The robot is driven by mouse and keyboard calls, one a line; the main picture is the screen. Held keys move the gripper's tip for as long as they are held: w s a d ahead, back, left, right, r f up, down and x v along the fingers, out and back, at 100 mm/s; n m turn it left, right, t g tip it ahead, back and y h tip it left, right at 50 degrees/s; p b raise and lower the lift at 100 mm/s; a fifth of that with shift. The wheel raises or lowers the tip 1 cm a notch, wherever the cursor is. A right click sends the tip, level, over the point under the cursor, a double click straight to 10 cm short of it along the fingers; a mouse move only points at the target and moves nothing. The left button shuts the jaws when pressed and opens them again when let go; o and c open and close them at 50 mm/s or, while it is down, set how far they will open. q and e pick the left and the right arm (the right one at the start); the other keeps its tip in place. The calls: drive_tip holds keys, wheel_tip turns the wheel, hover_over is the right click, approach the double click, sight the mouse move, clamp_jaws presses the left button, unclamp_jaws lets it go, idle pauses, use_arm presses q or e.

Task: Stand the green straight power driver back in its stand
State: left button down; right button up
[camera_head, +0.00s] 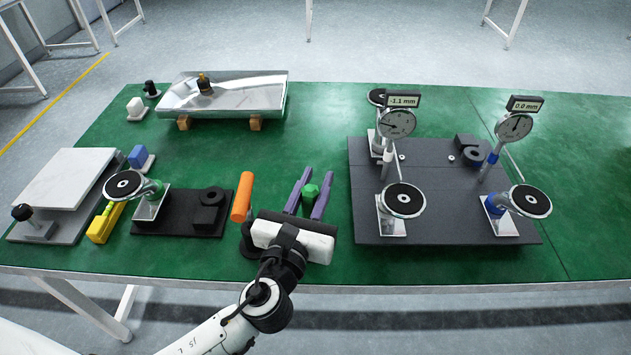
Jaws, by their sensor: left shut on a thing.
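My left gripper (318,174) has two purple fingers that reach away from its white body over the front middle of the green table. It is shut on the green power driver (310,191), whose rounded green top shows between the fingers. The driver's lower part is hidden, so I cannot tell how high it is held. I cannot make out the driver's stand; the gripper body hides part of the table there. An orange cylindrical handle (242,197) stands just left of the gripper, with dark parts below it partly hidden. My right gripper is not in view.
A dark plate (450,225) with dial gauges and round-topped stands lies to the right. A smaller black base (180,224) and a grey slab (68,180) lie left. A shiny metal tray (250,95) stands at the back. Green table behind the gripper is clear.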

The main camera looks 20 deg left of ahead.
sight(307, 204)
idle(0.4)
use_arm(q)
drive_tip(key=c, duration=1.4)
unclamp_jaws()
drive_tip(key=shift+f, duration=0.1)
drive_tip(key=shift+s+d, duration=0.1)
drive_tip(key=shift+s, duration=2.9)
